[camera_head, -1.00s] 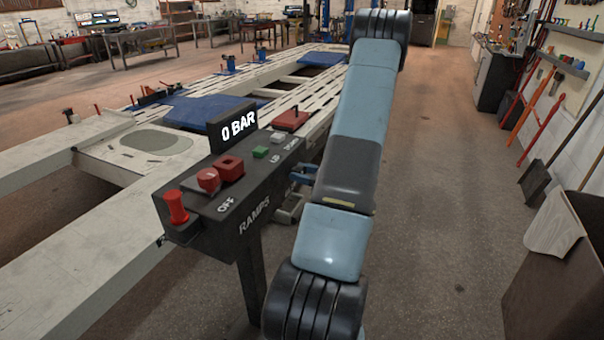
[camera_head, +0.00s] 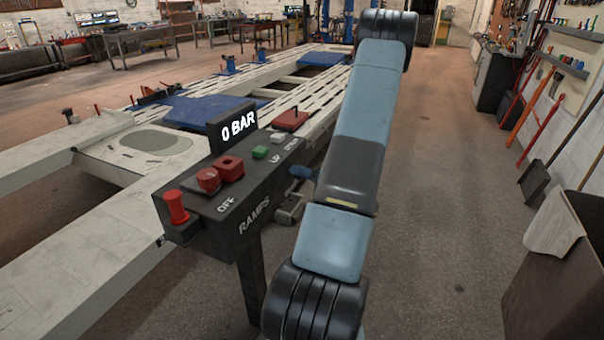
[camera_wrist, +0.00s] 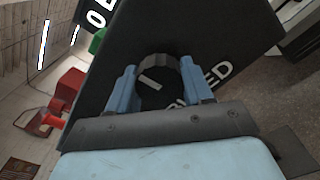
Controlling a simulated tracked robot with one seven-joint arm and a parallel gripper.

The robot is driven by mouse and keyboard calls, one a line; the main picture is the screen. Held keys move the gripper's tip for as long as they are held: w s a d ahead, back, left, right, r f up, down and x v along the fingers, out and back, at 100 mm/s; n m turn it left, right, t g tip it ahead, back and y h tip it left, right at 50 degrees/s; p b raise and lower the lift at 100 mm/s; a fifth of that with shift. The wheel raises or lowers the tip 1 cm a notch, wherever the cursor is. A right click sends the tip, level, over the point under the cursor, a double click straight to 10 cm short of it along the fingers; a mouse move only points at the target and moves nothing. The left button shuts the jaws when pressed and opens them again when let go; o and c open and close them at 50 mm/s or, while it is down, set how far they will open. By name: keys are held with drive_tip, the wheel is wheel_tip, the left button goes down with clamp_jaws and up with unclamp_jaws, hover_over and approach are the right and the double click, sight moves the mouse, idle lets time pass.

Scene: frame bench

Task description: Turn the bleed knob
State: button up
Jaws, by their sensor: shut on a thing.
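The bleed knob (camera_wrist: 158,92) shows in the wrist view as a dark round knob with a white pointer line and a grey rim. It sits on the side of the dark control box (camera_wrist: 175,35), beside partly hidden white lettering. My gripper (camera_wrist: 160,74) has one blue finger on each side of the knob and is shut on it. In the head view my gripper (camera_head: 303,173) is at the right end of the box (camera_head: 228,205), largely hidden by my arm; the knob is hidden there. The box's display (camera_head: 238,125) reads "0 BAR".
A pale ramp frame (camera_head: 80,250) lies left and behind. Open floor (camera_head: 450,230) is to the right.

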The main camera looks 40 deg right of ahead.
drive_tip(key=shift+d+r+m, duration=0.1)
drive_tip(key=shift+d+m, duration=0.15)
drive_tip(key=shift+m, duration=0.15)
drive_tip(key=o, duration=0.8)
drive_tip(key=shift+o, duration=1.2)
drive_tip(key=shift+a, duration=0.1)
drive_tip(key=v, duration=1.3)
drive_tip(key=shift+s, duration=0.35)
